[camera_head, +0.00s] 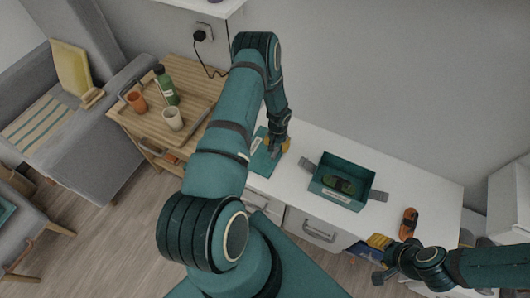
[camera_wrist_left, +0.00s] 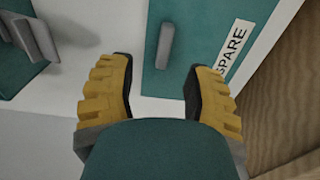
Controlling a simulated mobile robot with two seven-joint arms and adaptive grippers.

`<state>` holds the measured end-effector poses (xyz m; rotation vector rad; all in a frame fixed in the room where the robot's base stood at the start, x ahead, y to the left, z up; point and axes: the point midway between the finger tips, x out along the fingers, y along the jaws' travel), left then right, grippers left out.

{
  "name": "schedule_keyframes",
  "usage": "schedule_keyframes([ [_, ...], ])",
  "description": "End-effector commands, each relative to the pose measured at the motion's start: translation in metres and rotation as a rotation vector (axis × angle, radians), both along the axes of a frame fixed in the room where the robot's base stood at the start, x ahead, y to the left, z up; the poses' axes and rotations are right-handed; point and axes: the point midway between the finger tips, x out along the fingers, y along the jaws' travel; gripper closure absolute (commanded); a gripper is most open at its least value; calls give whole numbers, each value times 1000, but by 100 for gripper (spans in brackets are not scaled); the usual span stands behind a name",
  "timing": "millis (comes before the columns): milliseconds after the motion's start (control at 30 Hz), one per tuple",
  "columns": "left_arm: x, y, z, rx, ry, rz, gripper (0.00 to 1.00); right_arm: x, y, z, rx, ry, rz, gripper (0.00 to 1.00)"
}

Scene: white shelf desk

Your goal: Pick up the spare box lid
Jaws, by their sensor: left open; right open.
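The spare box lid (camera_head: 262,164) is a flat teal plate on the white desk, partly hidden by my left gripper in the head view. In the left wrist view the lid (camera_wrist_left: 192,62) shows a grey bar handle (camera_wrist_left: 165,46) and a white label (camera_wrist_left: 233,42) reading SPARE. My left gripper (camera_head: 278,146) is over the lid. Its yellow fingers (camera_wrist_left: 158,90) are open and empty, with the handle beyond their tips, roughly between them. My right gripper (camera_head: 379,242) is at the desk's front edge, open, well away from the lid.
An open teal box (camera_head: 338,198) with grey side handles and a dark green object inside stands right of the lid. An orange and black object (camera_head: 409,222) lies farther right. A wooden cart (camera_head: 150,130) with a bottle (camera_head: 165,85) and two cups stands left of the desk.

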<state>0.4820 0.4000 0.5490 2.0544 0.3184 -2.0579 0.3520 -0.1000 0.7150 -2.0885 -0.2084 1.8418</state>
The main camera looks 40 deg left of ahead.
Motion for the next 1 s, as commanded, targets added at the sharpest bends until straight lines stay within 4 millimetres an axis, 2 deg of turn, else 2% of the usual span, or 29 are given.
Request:
schedule_keyframes([
  [33, 0, 0, -9, 0, 0, 1, 50, 0, 0, -3, 0, -1, 0, 53],
  [267, 0, 1, -23, -1, -1, 1, 50, 1, 0, -6, 0, -3, -1, 53],
  [600, 1, 6, -66, -1, -1, 0, 50, 4, -1, -21, -1, -10, -2, 53],
  [900, 1, 7, -69, 0, -2, 1, 50, 4, -1, -21, -2, -11, -2, 53],
  [933, 1, 7, -69, 0, -2, 1, 50, 4, -1, -21, -2, -11, -2, 53],
  [1000, 1, 7, -69, 0, -2, 1, 75, 4, 0, -21, -2, -11, -2, 53],
])
